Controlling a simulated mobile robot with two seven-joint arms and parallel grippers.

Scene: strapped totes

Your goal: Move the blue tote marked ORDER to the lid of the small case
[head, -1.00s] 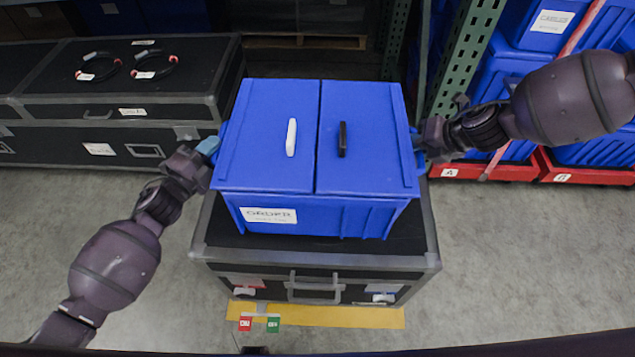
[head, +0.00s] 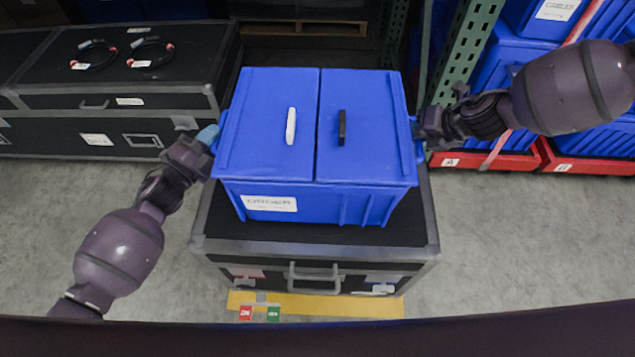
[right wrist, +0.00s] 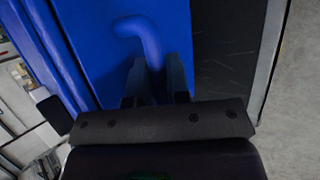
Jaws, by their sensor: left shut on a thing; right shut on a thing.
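The blue tote (head: 266,125) has two lid flaps, one with a white handle and one with a black handle. Its front label (head: 270,204) reads ORDER. It is level over the lid (head: 228,232) of the small black case; I cannot tell whether its underside touches. My left gripper (head: 208,138) is shut on the tote's left side handle, mostly hidden. My right gripper (head: 424,130) is shut on the right side handle. In the right wrist view the fingers (right wrist: 157,85) close around the blue curved handle (right wrist: 143,33), with black lid beside the tote.
A long black case (head: 120,80) with two cable coils stands at the left. A green rack post (head: 467,55) and blue totes on red bases (head: 490,160) stand at the right. Yellow floor tape (head: 330,305) with red and green tags lies before the small case.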

